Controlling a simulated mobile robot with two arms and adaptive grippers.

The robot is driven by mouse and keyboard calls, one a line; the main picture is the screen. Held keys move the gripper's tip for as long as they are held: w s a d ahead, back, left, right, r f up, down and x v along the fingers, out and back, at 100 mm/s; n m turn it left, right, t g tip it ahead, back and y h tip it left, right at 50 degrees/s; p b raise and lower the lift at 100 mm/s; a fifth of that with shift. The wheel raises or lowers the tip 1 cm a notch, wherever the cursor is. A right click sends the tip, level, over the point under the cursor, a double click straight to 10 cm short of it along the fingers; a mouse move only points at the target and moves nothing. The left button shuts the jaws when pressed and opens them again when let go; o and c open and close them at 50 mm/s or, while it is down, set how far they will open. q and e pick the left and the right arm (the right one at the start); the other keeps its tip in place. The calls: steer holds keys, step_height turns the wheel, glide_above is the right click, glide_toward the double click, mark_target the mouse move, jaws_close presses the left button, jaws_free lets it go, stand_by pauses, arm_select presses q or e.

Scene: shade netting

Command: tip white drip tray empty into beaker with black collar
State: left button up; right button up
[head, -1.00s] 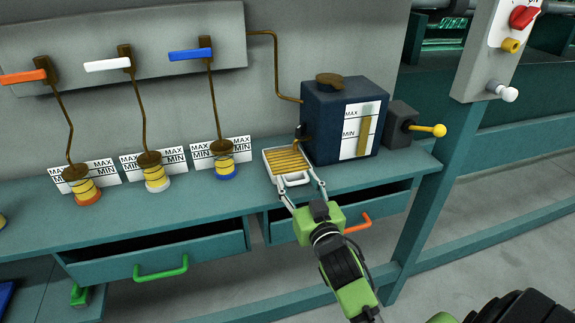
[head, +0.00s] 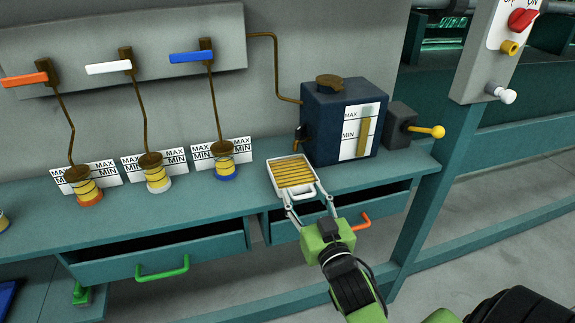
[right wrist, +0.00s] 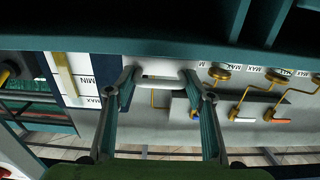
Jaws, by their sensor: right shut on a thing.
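The white drip tray (head: 309,181) shows in the head view in front of the dark blue tank, with yellow-brown liquid or ribs inside it. My right gripper (head: 309,200) is shut on the tray's front handle. In the right wrist view the white handle (right wrist: 158,82) lies between the fingertips. The tray looks about level; whether it touches the bench is unclear. Three beakers stand under the spouts, with an orange collar (head: 90,199), a white collar (head: 159,186) and a blue collar (head: 227,174). No black collar is clearly visible. My left gripper is out of view.
The dark blue tank (head: 320,115) with a spout stands behind the tray. Drawers with a green handle (head: 162,269) and an orange handle (head: 359,223) stand partly open below the bench. Another small vessel (head: 3,222) is cut off at the left edge. The bench front (head: 150,223) is clear.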

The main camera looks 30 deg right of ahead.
steer(key=shift+r+p+v, duration=0.1)
steer(key=shift+p+v, duration=0.1)
steer(key=shift+v, duration=1.05)
steer(key=shift+r+p+v, duration=0.15)
steer(key=shift+v, duration=1.1)
steer(key=shift+r+p, duration=3)
steer(key=shift+p, duration=0.1)
